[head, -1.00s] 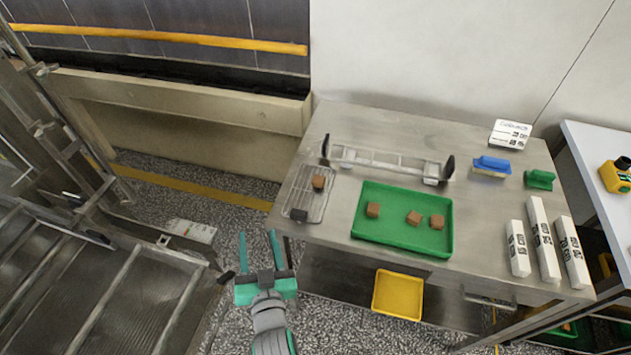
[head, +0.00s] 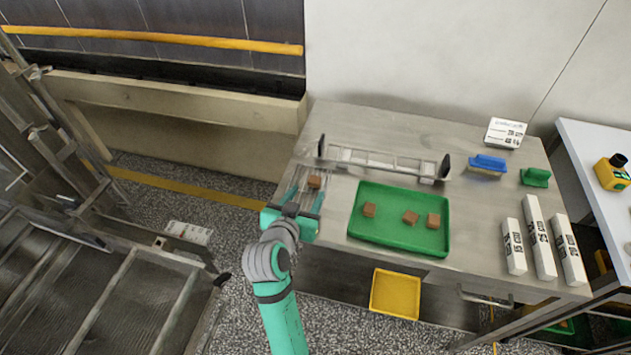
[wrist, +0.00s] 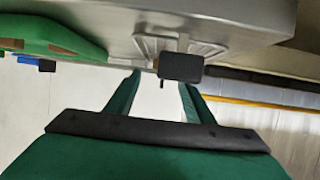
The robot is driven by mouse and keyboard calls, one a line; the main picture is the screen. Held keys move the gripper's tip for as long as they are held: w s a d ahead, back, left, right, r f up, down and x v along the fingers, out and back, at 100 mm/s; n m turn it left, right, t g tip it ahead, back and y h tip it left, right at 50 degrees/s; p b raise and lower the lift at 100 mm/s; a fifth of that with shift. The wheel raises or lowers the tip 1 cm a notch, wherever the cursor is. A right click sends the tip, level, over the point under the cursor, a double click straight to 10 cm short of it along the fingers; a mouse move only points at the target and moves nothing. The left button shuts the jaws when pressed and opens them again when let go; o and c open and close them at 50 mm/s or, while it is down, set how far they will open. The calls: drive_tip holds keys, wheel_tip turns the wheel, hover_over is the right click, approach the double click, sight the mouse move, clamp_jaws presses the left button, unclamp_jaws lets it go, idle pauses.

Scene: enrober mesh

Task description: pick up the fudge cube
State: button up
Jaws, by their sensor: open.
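The fudge cube on the wire rack is a small brown block (head: 314,182) at the left end of the steel table. In the wrist view a dark block (wrist: 181,67) at the rack's near edge hides nearly all of it; only a brown sliver shows beside it. The wire rack (wrist: 149,44) lies flat on the table. My gripper (head: 308,193) is open and empty, its two green fingers reaching toward the rack from the table's front left edge. In the wrist view the open fingers (wrist: 160,84) point at the rack, with the dark block beyond the tips.
A green tray (head: 385,240) with several similar brown cubes lies right of the rack. A metal frame with dark ends (head: 380,160) stands behind. White boxes (head: 538,237) and blue (head: 488,163) and green (head: 535,177) tools lie right. A yellow bin (head: 395,293) sits below.

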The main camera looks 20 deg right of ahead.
sight(314, 181)
drive_tip(key=shift+r+x, duration=0.2)
drive_tip(key=shift+x, duration=3.5)
drive_tip(key=shift+w+a, duration=0.1)
drive_tip(key=shift+w, duration=0.05)
drive_tip(key=c, duration=0.9)
